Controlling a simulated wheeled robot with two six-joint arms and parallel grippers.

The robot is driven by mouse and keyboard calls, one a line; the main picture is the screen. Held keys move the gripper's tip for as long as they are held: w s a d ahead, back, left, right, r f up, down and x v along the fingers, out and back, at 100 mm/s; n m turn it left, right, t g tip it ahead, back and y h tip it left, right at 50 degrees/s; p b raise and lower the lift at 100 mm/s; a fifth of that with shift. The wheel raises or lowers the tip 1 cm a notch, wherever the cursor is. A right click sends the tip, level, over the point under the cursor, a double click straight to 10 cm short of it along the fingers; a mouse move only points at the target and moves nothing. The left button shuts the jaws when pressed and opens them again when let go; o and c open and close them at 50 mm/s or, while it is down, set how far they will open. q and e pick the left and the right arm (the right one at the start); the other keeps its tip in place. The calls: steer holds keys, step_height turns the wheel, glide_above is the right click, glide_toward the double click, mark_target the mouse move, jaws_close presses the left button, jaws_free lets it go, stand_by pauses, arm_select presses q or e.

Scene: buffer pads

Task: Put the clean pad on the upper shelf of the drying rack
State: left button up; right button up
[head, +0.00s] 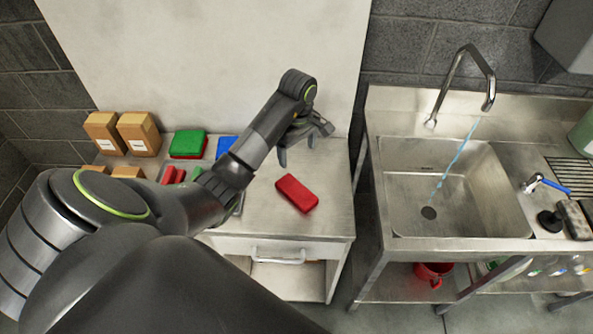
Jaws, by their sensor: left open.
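A red pad (297,193) lies flat and alone on the pale worktop (325,215). My left gripper (297,150) is open and empty. In the picture its fingers are just above the red pad, apart from it. A green pad on a red one (188,143), a blue pad (227,147) and small red pads (172,174) are further left, partly hidden by my left arm. Which pad is the clean one I cannot tell. I see no shelved drying rack for certain. My right gripper is not in view.
Cardboard boxes (139,134) stand at the back left. A steel sink (450,190) with a tap (465,80) and running water is at the right, across a gap. A brush (553,184) and a sponge-like block (573,219) are beside it. A red pot (433,271) is below.

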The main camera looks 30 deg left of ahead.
arm_select(q)
steer(key=b, duration=1.2)
glide_above(296, 190)
steer(key=f, duration=1.2)
steer(key=shift+w, duration=0.3)
steer(key=shift+s+f+b, duration=0.15)
steer(key=shift+f+b, duration=0.25)
steer(key=shift+f, duration=0.35)
steer(key=shift+s+f+b, duration=0.1)
steer(key=shift+f+b, duration=0.8)
steer(key=shift+f, duration=0.05)
steer(key=shift+f+p, duration=0.6)
steer(key=shift+f, duration=0.25)
steer(key=shift+d, duration=0.1)
steer(key=shift+c, duration=0.4)
steer(key=c, duration=1)
steer(key=shift+c, duration=0.3)
steer(key=shift+r, duration=0.15)
